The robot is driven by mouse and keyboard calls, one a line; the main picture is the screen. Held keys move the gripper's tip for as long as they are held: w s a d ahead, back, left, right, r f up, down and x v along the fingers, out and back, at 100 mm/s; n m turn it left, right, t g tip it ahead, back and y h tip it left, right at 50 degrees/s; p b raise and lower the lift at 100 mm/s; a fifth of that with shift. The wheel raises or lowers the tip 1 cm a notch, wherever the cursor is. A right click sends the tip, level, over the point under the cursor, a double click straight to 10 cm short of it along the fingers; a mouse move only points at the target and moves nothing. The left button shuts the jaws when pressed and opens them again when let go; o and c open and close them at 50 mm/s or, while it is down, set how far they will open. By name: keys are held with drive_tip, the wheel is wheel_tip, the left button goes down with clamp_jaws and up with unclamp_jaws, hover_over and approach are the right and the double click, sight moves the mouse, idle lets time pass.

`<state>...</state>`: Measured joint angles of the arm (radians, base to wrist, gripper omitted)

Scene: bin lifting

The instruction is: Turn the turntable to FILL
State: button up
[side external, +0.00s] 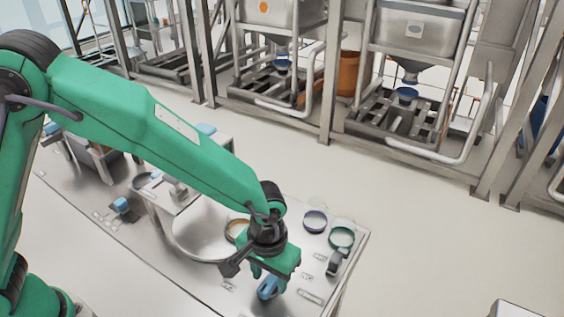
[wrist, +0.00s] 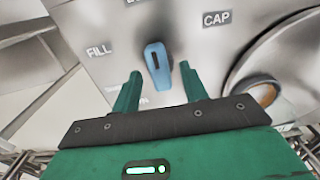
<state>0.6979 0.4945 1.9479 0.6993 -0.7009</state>
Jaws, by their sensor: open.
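In the wrist view, a blue knob (wrist: 157,66) with a dark mark line stands on a pale metal panel. The label FILL (wrist: 99,51) is to its left and CAP (wrist: 216,19) to its upper right. A label above the knob is cut off at the top edge. My gripper (wrist: 160,82) is open, with one green finger on each side of the knob's lower end; I cannot tell whether they touch it. In the side view, my gripper (side external: 270,276) is low over the table's front part, beside the blue knob (side external: 267,288). The round turntable (side external: 190,243) is partly hidden behind my arm.
A purple-rimmed ring (side external: 315,221) and a green-rimmed ring (side external: 341,237) lie on the table at right, near a dark grey device (side external: 337,262). A small blue part (side external: 121,204) is at left. Metal frames with hoppers (side external: 415,30) stand beyond open floor.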

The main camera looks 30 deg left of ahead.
clamp_jaws()
drive_tip(key=shift+n, duration=0.4)
drive_tip(key=n, duration=1.2)
idle(0.5)
